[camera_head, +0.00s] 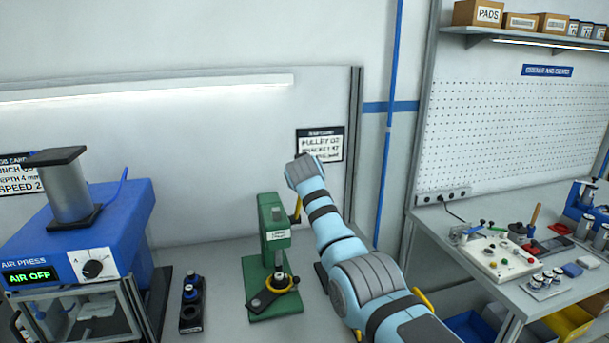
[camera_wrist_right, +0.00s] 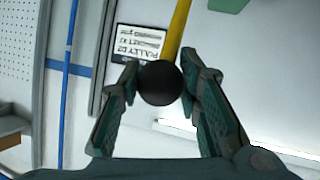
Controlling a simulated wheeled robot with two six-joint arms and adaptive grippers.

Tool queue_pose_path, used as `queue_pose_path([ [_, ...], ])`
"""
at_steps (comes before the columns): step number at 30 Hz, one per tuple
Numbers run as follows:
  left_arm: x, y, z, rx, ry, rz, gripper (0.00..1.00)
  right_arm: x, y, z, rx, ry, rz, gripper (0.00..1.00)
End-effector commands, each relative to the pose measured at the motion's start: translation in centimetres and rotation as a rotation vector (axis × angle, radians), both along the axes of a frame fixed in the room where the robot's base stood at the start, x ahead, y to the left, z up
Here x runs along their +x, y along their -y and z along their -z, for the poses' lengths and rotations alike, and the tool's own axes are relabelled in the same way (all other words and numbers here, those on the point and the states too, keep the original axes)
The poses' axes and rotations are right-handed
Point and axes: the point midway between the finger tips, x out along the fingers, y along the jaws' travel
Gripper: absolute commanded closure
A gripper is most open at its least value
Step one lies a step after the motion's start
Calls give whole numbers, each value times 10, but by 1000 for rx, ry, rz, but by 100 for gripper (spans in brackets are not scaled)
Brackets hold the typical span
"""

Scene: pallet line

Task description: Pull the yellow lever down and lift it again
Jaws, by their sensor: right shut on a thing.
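The green press (camera_head: 268,255) stands on the bench, with a yellow ring (camera_head: 280,285) at its base. Its yellow lever (camera_head: 298,211) rises on its right side, partly hidden by my right arm. In the right wrist view the yellow lever (camera_wrist_right: 179,30) ends in a black ball knob (camera_wrist_right: 160,83). My right gripper (camera_wrist_right: 161,78) is shut on this knob, a finger on each side. In the head view my right arm reaches up to the lever's top, and its wrist hides the fingers and knob. My left gripper is not in view.
A blue air press (camera_head: 75,240) reading AIR OFF stands at the left. A dark holder (camera_head: 191,305) with blue-topped parts sits between the presses. A wall sign (camera_head: 320,145) hangs behind my right wrist. A side table (camera_head: 530,300) with small parts stands at the right.

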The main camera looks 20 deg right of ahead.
Motion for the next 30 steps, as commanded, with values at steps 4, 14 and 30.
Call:
queue_pose_path([
  [4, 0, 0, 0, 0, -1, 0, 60, 1, 1, -6, -3, 15, 0, 100],
  [14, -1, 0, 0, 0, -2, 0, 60, 0, 1, -4, -3, 10, 1, 48],
  [30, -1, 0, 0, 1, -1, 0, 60, -49, -24, -27, -1, 11, -1, 48],
])
